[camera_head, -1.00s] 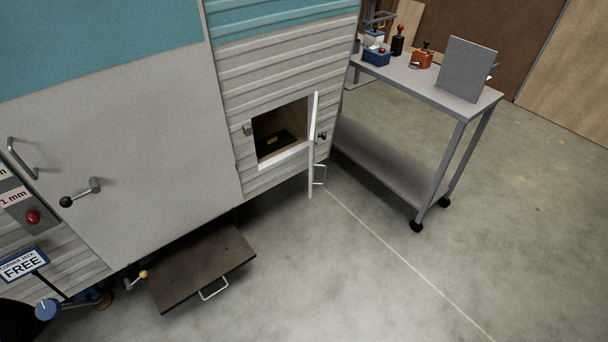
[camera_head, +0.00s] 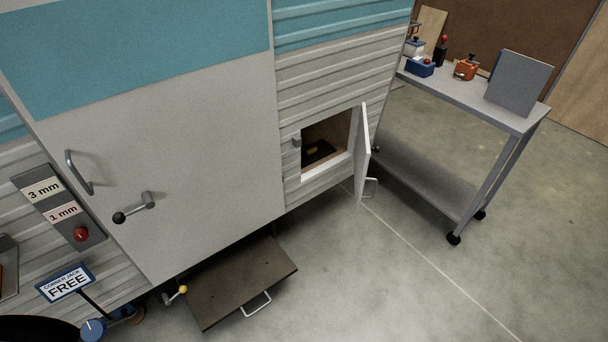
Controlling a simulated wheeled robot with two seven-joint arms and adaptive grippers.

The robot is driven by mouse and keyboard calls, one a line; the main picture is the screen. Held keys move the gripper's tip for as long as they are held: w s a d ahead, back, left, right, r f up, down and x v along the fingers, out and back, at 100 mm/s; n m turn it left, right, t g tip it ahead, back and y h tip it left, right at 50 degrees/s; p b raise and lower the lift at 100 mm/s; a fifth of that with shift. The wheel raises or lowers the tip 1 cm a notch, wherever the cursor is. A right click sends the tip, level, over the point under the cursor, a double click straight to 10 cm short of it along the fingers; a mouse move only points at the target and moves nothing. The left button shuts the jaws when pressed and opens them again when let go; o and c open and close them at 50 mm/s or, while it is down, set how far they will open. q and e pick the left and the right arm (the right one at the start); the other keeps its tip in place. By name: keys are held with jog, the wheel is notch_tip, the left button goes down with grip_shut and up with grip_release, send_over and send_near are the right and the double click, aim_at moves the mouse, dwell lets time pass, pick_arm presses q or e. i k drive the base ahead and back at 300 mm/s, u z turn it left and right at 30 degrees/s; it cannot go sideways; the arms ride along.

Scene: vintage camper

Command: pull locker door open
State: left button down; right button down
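The locker door (camera_head: 362,150) is a white panel hinged on the right side of a square opening low in the camper's ribbed wall. It stands swung outward, seen nearly edge-on, with a wire handle (camera_head: 371,187) near its lower end. The open locker (camera_head: 338,130) shows a tan interior with a dark item and a small yellow piece (camera_head: 312,150) inside. A small grey catch (camera_head: 297,141) sits on the wall left of the opening. Neither of my grippers is in view.
The large camper door (camera_head: 200,150) is shut, with a black-knobbed lever (camera_head: 134,207). A dark step (camera_head: 240,280) juts out below it. A grey wheeled cart (camera_head: 470,95) stands at right. Floor (camera_head: 370,270) in front of the locker is clear. A "FREE" jack sign (camera_head: 66,284) is at lower left.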

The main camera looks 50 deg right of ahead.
aim_at(367, 156)
jog(key=u, duration=0.15)
jog(key=i, duration=0.65)
jog(key=z, duration=0.7)
jog(key=i, duration=0.45)
jog(key=z, duration=0.55)
